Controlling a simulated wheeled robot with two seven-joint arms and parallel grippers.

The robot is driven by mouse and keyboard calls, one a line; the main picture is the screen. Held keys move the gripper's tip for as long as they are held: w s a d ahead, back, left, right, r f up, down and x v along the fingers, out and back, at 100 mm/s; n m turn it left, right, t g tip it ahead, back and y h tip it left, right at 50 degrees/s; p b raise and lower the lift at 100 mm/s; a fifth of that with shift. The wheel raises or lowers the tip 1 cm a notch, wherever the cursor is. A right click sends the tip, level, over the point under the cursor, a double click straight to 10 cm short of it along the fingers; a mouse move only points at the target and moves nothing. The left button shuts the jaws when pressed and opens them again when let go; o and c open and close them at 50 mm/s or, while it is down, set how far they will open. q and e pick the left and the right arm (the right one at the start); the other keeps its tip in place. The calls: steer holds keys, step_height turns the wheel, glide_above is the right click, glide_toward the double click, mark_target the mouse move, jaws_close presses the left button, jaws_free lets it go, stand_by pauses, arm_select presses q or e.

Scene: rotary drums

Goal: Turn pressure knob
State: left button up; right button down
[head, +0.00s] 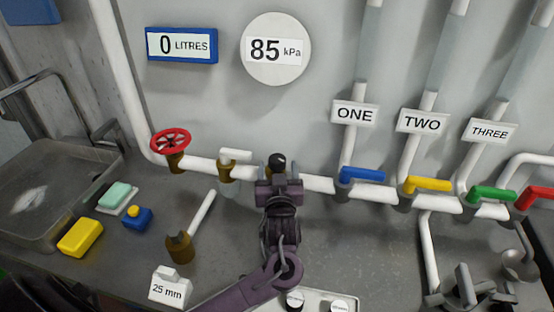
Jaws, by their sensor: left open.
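A small black round knob (278,160) sits on a brass fitting on the white pipe, below the round pressure gauge (275,50), which reads 85 kPa. My left gripper (279,182) is open, with its fingers pointing toward the knob from the front. The gripper hides much of the brass fitting under the knob. I cannot tell whether the fingers touch the knob.
A red handwheel (171,142) and a brass valve (228,170) are on the pipe at left. Blue (362,174), yellow (428,184), green (492,194) and red handles line the right. A white panel (318,302) with knobs lies at the front.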

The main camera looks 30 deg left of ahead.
mark_target(278, 160)
arm_select(q)
steer(key=x, duration=0.4)
steer(key=shift+a+p, duration=0.15)
steer(key=shift+p, duration=0.2)
arm_select(e)
steer(key=shift+a+r, duration=0.4)
steer(key=shift+r, duration=0.1)
arm_select(q)
steer(key=c, duration=1)
steer(key=shift+w+m+t+h, duration=0.1)
steer(key=shift+m+t+h, duration=0.6)
steer(key=shift+m+h, duration=0.65)
arm_select(e)
steer(key=shift+s+d, duration=0.1)
steer(key=shift+d, duration=0.2)
arm_select(q)
steer(key=shift+n+h, duration=0.25)
steer(key=o, duration=0.9)
steer(key=shift+o, duration=0.5)
arm_select(e)
steer(key=shift+a, duration=0.1)
